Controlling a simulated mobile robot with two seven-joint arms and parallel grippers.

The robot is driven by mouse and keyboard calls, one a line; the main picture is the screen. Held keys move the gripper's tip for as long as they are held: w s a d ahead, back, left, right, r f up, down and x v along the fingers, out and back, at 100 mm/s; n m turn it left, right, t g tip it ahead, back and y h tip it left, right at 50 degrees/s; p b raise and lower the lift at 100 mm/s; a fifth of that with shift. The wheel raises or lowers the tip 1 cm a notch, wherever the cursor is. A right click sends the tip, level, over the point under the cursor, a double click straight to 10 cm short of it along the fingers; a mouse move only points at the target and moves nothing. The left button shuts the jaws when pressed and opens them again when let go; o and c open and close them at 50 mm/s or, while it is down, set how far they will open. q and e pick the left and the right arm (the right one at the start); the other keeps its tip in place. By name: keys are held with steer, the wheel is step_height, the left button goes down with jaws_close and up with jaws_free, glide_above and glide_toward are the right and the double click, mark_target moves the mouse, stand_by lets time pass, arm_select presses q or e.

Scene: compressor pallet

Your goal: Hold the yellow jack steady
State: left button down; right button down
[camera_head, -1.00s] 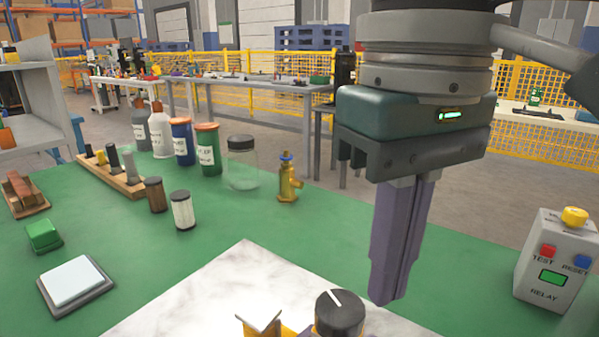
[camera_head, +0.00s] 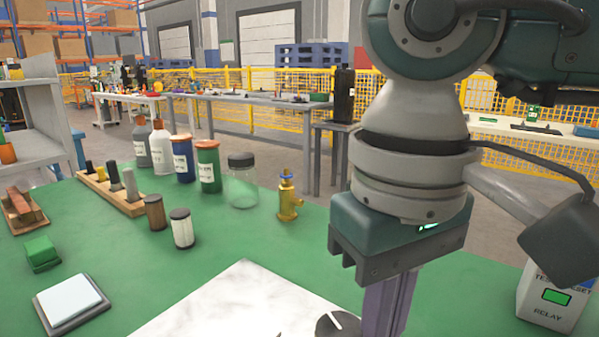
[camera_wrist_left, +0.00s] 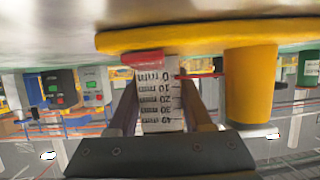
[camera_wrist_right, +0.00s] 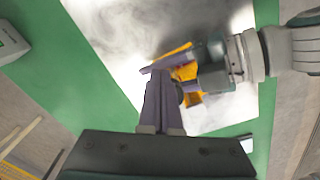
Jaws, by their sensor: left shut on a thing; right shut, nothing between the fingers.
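The yellow jack (camera_wrist_right: 181,56) stands on the pale marble-like plate in the right wrist view, partly hidden by grippers. In the left wrist view its yellow plate (camera_wrist_left: 210,37) and a thick yellow post (camera_wrist_left: 250,85) are close. My left gripper (camera_wrist_left: 160,95) is shut on the jack, its fingers on either side of a white numbered scale (camera_wrist_left: 162,100) with a red tip. My right gripper (camera_wrist_right: 158,80) is shut and empty, above the jack in that view; whether it touches is unclear. A black knob with a white line (camera_head: 337,325) shows at the head view's bottom edge.
The marble-like plate (camera_head: 235,295) lies on the green table. A grey relay box (camera_head: 548,305) stands at right, partly behind my right arm. A brass valve (camera_head: 288,200), glass jar (camera_head: 242,185), bottles and small cylinders stand at the back and left.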

steer(key=shift+w+a, duration=0.15)
steer(key=shift+a, duration=0.05)
stand_by(0.4)
steer(key=shift+a, duration=0.2)
steer(key=shift+s+a, duration=0.5)
steer(key=shift+a, duration=0.4)
steer(key=shift+a, duration=0.1)
stand_by(0.4)
step_height(320, 180, up, 6)
steer(key=shift+s, duration=0.4)
